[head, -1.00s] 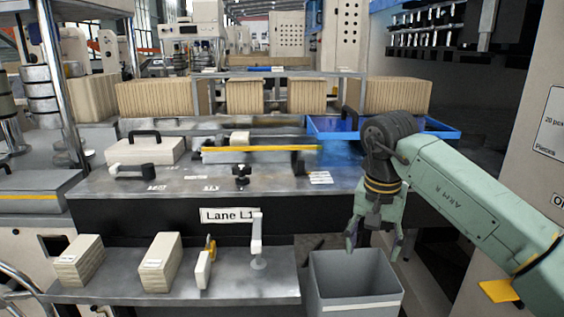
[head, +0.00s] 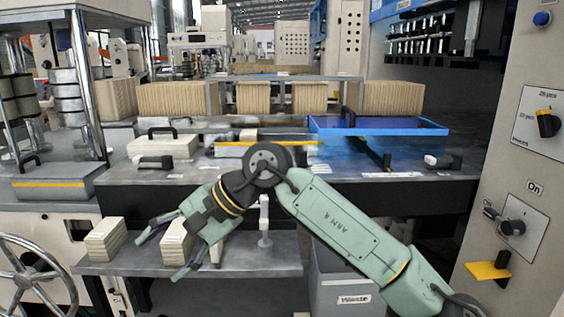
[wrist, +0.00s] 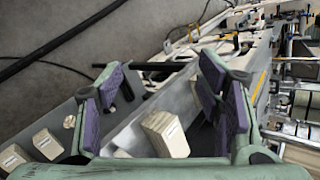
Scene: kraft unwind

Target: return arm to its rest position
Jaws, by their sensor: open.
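My green arm reaches in from the lower right of the head view, bent at a dark joint in front of the bench. My gripper (head: 160,254) points to the lower left, in front of the low grey shelf (head: 270,262). Its fingers are spread and empty. In the wrist view, my gripper (wrist: 165,100) shows purple pads wide apart with nothing held between them. In the head view the fingers partly cover the blocks on the shelf.
A grey waste bin (head: 342,285) stands below my arm. A pale stacked block (head: 105,240) sits at the shelf's left. A control panel with knobs (head: 515,226) stands at the right, a handwheel (head: 35,275) at the left.

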